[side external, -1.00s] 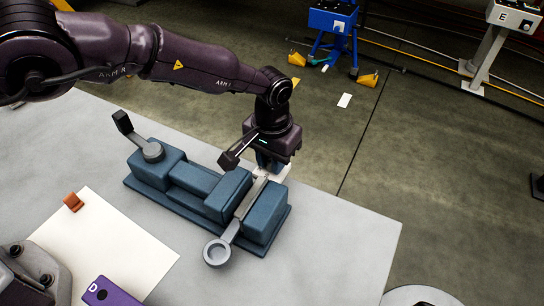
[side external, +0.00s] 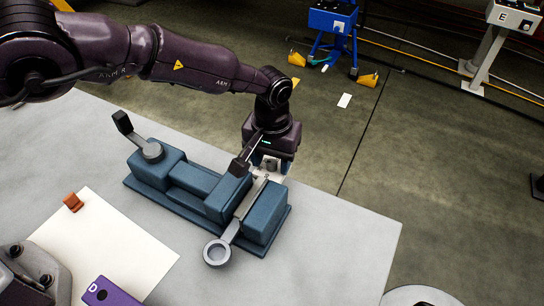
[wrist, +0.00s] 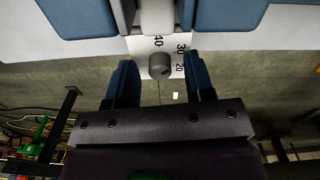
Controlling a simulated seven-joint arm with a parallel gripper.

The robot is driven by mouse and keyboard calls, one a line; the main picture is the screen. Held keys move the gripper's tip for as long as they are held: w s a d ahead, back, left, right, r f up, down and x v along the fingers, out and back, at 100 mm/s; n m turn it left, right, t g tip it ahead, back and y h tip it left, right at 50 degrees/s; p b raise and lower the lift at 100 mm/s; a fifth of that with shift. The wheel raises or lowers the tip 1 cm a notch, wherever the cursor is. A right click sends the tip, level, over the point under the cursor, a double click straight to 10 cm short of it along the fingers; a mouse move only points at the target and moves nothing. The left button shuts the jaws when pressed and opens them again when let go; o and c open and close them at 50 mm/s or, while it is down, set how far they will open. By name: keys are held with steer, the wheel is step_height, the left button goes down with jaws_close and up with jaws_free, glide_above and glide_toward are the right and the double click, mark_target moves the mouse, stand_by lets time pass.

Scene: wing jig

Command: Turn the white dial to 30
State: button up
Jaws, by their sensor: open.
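In the side external view my gripper (side external: 267,164) is at the far end of the blue jig, in front of the white plate, and the knob is not clear there.
The blue jig (side external: 185,184) carries a grey arm with a ring (side external: 217,252) and a black-ended lever (side external: 124,124). The table's right part is clear.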

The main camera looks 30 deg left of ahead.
mark_target(271, 162)
step_height(271, 162, up, 13)
stand_by(0.4)
stand_by(0.4)
steer(key=s+a+r+t, duration=0.2)
steer(key=s+a+r, duration=0.3)
steer(key=s+a, duration=0.4)
steer(key=s+a+r+m+t, duration=0.1)
steer(key=s+a+r, duration=0.5)
steer(key=s+a, duration=0.3)
steer(key=s+a+r+t, duration=0.2)
steer(key=s+a+r, duration=0.3)
steer(key=s+a, duration=0.4)
steer(key=shift+a+r+m+t, duration=0.15)
steer(key=shift+r+m+t, duration=0.15)
steer(key=shift+r, duration=0.05)
